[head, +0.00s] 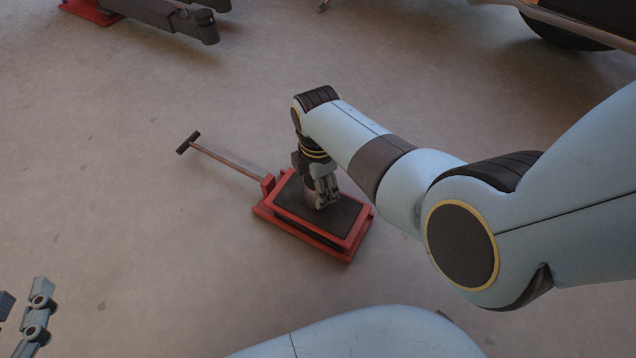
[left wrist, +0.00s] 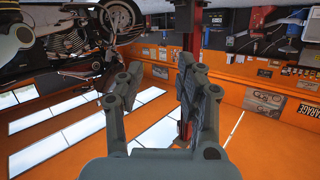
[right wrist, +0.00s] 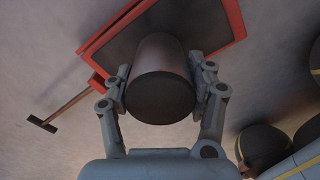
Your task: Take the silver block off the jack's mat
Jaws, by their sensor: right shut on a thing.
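The silver block (right wrist: 160,82) is a rounded, drum-like piece, seen nearly end-on in the right wrist view with a dark near face. My right gripper (right wrist: 162,92) has its fingers against both sides of it. In the head view my right gripper (head: 325,197) points down over the jack's dark mat (head: 345,215), and the block (head: 309,188) is mostly hidden by the fingers. I cannot tell whether the block touches the mat. The mat sits in the red jack frame (head: 335,252). My left gripper (left wrist: 158,92) is open and empty, well away from the jack.
The jack's long handle (head: 225,160) reaches up-left to a dark crossbar. A dark lift arm (head: 165,14) and red base (head: 90,10) stand at the back left. A dark wheel (head: 570,30) is at the back right. Bare concrete floor surrounds the jack.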

